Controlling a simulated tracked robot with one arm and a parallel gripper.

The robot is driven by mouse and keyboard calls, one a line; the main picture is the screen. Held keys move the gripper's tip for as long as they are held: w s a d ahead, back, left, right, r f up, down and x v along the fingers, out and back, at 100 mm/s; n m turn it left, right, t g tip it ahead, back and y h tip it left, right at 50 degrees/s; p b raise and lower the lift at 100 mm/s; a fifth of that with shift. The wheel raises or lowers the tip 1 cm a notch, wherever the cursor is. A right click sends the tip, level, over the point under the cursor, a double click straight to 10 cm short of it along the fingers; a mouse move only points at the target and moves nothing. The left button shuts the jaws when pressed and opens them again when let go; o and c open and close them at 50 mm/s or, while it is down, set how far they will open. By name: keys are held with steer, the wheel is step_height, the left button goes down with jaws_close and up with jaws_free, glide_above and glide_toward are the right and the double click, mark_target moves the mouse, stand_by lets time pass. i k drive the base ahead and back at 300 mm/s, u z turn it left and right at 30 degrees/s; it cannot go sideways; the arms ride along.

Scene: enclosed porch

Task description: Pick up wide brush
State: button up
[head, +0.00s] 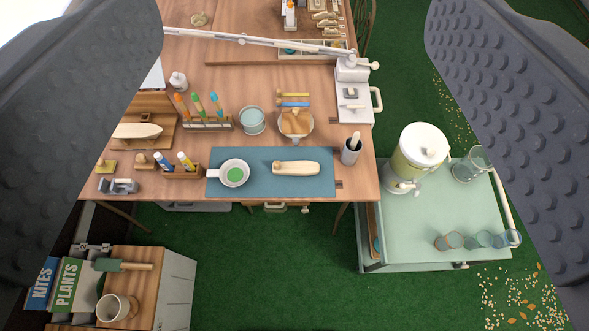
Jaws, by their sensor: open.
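Several upright tools that look like brushes stand in a slotted rack (207,123) on the wooden table. They have an orange end (181,101), a green end (198,102) and a light blue end (215,102). They are small in view, and I cannot tell for sure which is the wide brush. My gripper (294,40) is open and empty. Its two dark, studded fingers frame the left and right sides of the picture, in front of the table and well apart from the rack.
A teal mat (255,183) holds a cup and a carved wooden piece. A blue-green tub (252,120) and a bowl (295,124) stand right of the rack. A lamp arm (265,40) crosses the table. A green cart (455,215) stands right, a cabinet (177,290) lower left.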

mark_target(222, 119)
steer(key=u, duration=0.2)
steer(key=i, duration=1.3)
steer(key=u, duration=0.45)
